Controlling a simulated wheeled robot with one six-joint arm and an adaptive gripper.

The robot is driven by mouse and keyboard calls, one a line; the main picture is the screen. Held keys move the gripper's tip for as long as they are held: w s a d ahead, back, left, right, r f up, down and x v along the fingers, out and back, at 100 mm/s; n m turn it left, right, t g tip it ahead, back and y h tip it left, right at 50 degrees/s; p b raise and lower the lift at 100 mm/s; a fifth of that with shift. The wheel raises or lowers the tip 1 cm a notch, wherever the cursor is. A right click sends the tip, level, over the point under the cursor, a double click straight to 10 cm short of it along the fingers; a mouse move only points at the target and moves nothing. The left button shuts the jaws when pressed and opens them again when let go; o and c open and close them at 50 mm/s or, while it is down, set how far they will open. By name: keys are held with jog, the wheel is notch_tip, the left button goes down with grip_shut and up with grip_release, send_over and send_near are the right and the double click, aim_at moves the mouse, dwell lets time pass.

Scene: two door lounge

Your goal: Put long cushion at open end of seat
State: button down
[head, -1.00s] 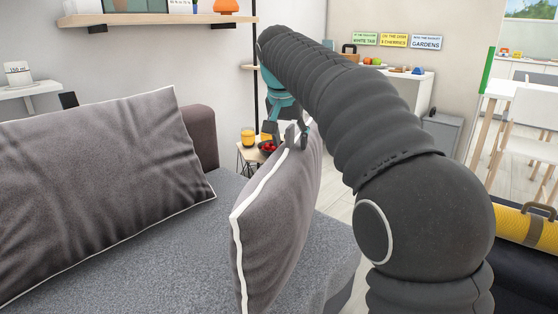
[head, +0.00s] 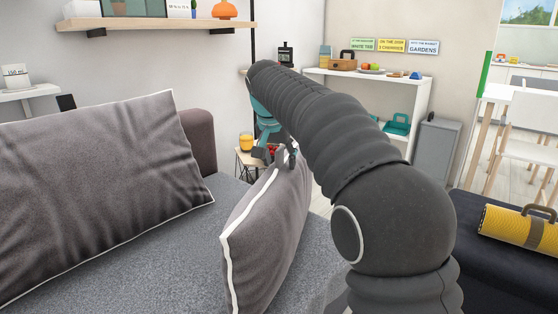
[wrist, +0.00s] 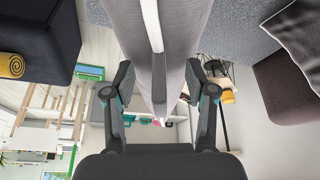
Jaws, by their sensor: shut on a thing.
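The held long cushion (head: 272,232) is grey with white piping. It stands on edge at the right end of the grey seat (head: 190,262), and its lower part runs out of the picture. My gripper (head: 276,156) is shut on its upper edge. In the wrist view the cushion (wrist: 176,35) runs down between both fingers of my gripper (wrist: 160,85). Whether its lower edge touches the seat is hidden. Another grey cushion (head: 95,185) leans at the left of the seat.
A small side table (head: 243,160) with an orange candle (head: 246,142) stands behind the seat. A dark bench (head: 480,215) with a yellow roll (head: 518,230) is at the right. A wall shelf (head: 150,22) hangs above. Floor shows beyond the cushion.

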jog(key=shift+c, duration=1.7)
grip_release()
jog(key=p+v, duration=0.3)
jog(key=v, duration=0.8)
jog(key=s+d, duration=0.7)
jog(key=d, duration=0.1)
jog(key=s+d+f+n, duration=0.1)
jog(key=s+d+f, duration=0.3)
jog(key=s+f, duration=0.2)
jog(key=s+d+f+n, duration=0.1)
jog(key=s+d+f, duration=0.2)
jog(key=s+f, duration=0.4)
jog(key=s+d+f+n+t+y, duration=0.1)
jog(key=s+d+f, duration=0.3)
jog(key=s, duration=0.9)
notch_tip(320, 180, down, 4)
jog(key=shift+d+r, duration=0.25)
jog(key=shift+d, duration=0.1)
